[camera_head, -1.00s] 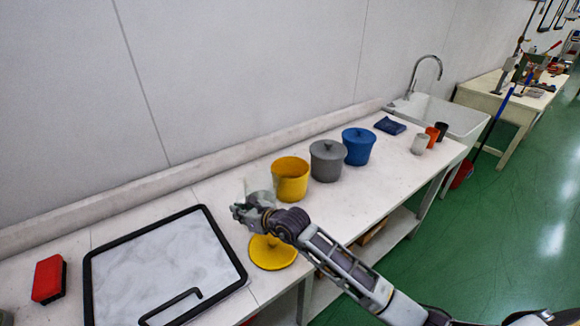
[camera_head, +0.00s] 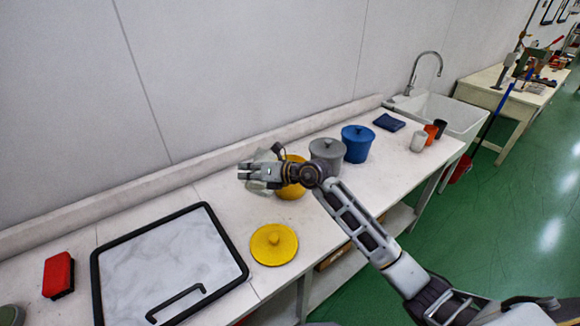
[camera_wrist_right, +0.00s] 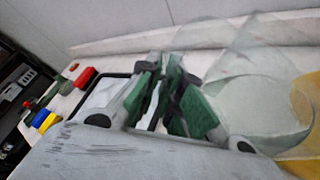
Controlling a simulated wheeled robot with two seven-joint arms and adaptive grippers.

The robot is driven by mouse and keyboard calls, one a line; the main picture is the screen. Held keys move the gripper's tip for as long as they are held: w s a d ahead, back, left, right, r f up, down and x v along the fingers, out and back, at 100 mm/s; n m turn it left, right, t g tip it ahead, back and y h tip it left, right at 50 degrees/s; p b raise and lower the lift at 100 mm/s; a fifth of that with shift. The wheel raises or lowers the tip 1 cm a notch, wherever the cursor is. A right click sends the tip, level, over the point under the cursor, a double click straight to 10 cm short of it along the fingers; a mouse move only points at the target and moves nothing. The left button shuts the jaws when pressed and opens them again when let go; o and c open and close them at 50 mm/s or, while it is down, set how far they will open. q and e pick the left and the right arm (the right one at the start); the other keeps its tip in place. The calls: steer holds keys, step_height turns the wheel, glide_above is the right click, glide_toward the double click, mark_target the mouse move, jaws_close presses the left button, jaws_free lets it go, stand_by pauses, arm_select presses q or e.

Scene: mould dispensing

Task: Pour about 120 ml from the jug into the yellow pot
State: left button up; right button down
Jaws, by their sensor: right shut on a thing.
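My right gripper (camera_head: 246,171) is shut on the clear jug (camera_head: 260,187), holding it above the bench just left of the yellow pot (camera_head: 291,191). The jug also shows in the right wrist view (camera_wrist_right: 250,105), close beside the fingers (camera_wrist_right: 165,97), and looks tilted there. The pot is open and partly hidden by my right gripper and wrist; a bit of yellow shows behind the jug at the wrist view's right edge. The pot's yellow lid (camera_head: 273,245) lies on the bench in front. I cannot tell the level in the jug. My left gripper is out of view.
A lidded grey pot (camera_head: 327,152) and a lidded blue pot (camera_head: 357,143) stand right of the yellow pot. A black-framed board (camera_head: 170,262) and a red block (camera_head: 58,275) are at left. Several cups and a sink (camera_head: 445,112) are farther right. A wall runs behind.

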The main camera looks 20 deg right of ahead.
mark_target(251, 159)
steer(key=shift+w+d+r+m, duration=0.15)
steer(key=shift+d+r+m, duration=0.05)
steer(key=shift+r, duration=0.35)
steer(key=shift+w+d+r+m, duration=0.15)
steer(key=shift+r+m, duration=0.05)
steer(key=shift+r, duration=0.3)
steer(key=shift+d+y, duration=0.1)
steer(key=shift+y, duration=0.2)
steer(key=shift+w+d+r+m+b, duration=0.35)
steer(key=shift+r+m+b, duration=0.15)
steer(key=shift+m+b, duration=0.1)
steer(key=shift+w+d+r+m+y+p, duration=0.35)
steer(key=shift+d+m+y+p, duration=0.25)
steer(key=shift+y, duration=0.1)
stand_by(1.3)
steer(key=shift+a+f, duration=0.1)
steer(key=shift+s+a+f+n+h+b, duration=0.35)
steer(key=shift+s+a+n+b, duration=0.15)
steer(key=shift+b, duration=0.15)
steer(key=shift+s+a+f+n+h+p, duration=0.2)
steer(key=shift+a+f+n+h+p, duration=0.15)
steer(key=shift+n+p, duration=0.15)
steer(key=shift+a, duration=0.1)
steer(key=shift+s+a+f+n+h, duration=0.2)
steer(key=shift+f+n, duration=0.1)
steer(key=shift+f, duration=0.25)
steer(key=shift+s+a+f+n+h, duration=0.1)
steer(key=shift+a+f+n+h, duration=0.15)
steer(key=shift+f, duration=0.3)
